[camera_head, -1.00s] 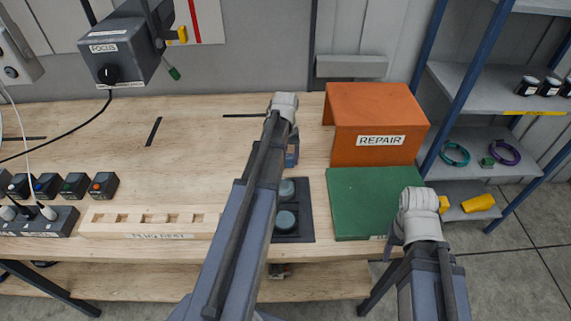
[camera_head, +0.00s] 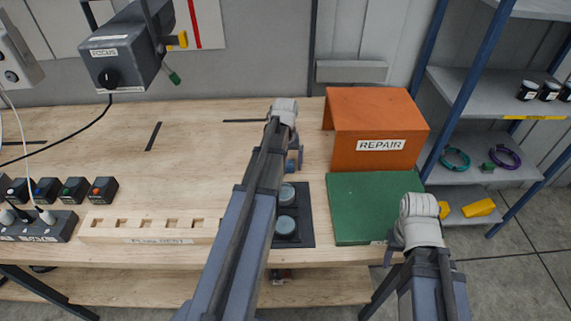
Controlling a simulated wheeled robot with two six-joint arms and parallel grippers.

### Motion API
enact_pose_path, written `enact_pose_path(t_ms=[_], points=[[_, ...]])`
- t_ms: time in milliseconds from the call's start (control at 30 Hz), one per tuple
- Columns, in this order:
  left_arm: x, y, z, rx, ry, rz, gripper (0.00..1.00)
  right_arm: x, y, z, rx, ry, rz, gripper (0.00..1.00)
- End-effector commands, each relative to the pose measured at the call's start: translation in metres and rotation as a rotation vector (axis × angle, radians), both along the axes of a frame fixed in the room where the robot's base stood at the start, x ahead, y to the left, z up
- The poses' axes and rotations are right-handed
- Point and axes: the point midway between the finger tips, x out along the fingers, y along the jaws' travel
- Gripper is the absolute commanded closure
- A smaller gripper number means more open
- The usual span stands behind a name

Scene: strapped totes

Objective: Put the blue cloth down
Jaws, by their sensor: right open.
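No blue cloth can be made out for sure. A small patch of blue shows at my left gripper (camera_head: 294,160), over the bench behind the dark pad; I cannot tell whether it is cloth. My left arm hides most of that gripper, so its jaws cannot be read. My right gripper (camera_head: 394,246) is open at the front edge of the green mat (camera_head: 370,205), partly hidden by its own wrist. Nothing shows in it.
An orange box marked REPAIR (camera_head: 376,115) stands behind the green mat. A dark pad (camera_head: 307,215) with round grey-blue pieces lies left of the mat. A wooden PLUG REST rack (camera_head: 150,226) is at the front left. The bench (camera_head: 210,150) behind it is largely clear.

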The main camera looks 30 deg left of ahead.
Motion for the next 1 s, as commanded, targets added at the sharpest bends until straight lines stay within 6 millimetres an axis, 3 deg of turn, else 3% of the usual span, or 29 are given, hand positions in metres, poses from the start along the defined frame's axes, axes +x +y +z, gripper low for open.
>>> enact_pose_path(t_ms=[267, 800, 1000], points=[[0.0, 0.0, 0.022, 0.0, 0.0, 0.0, 0.0, 0.0, 0.0, 0.022, 0.0, 0.0, 0.0, 0.5], [0.0, 0.0, 0.102, 0.0, 0.0, 0.0, 0.0, 0.0, 0.0, 0.102, 0.0, 0.0, 0.002, 0.5], [0.0, 0.0, 0.121, 0.0, 0.0, 0.0, 0.0, 0.0, 0.0, 0.121, 0.001, 0.0, -0.001, 0.5]])
